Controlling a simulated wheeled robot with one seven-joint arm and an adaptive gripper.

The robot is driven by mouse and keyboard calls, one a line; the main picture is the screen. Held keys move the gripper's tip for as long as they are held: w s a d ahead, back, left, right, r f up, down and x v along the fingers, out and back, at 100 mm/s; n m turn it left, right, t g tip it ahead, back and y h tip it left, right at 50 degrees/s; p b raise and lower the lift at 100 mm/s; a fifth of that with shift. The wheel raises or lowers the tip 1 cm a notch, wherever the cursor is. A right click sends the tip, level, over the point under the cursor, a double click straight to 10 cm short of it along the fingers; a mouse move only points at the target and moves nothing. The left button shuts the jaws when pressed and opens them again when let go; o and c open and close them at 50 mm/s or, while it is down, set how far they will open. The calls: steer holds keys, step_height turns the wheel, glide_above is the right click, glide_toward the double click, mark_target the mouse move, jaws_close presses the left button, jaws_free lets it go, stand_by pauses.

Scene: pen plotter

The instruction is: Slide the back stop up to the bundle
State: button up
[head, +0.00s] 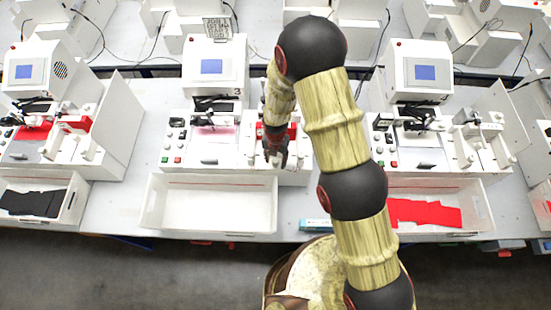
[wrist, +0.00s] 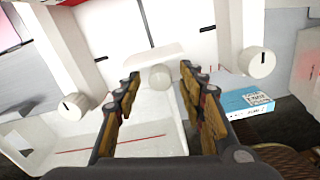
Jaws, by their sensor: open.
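My gripper (head: 276,150) is in front of the middle machine in the head view, pointing down. In the wrist view its two fingers (wrist: 160,85) are apart and empty. A round pale knob (wrist: 160,77) on a white block (wrist: 135,60), which looks like the back stop, shows between and beyond the fingertips. I cannot tell whether the fingers touch it. Dark slots run in the white panel (wrist: 110,25) behind it. A red piece (head: 292,130), perhaps the bundle, shows beside my arm in the head view, partly hidden; its distance from the stop is unclear.
White dials (wrist: 72,106) and (wrist: 257,62) flank the fingers. An empty white tray (head: 215,205) lies in front of the middle machine (head: 215,70). A blue box (wrist: 246,102) lies right of the tray. Similar machines stand on both sides, with red cloth (head: 425,212) in the right tray.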

steer(key=shift+c, duration=1.2)
steer(key=c, duration=0.8)
jaws_close()
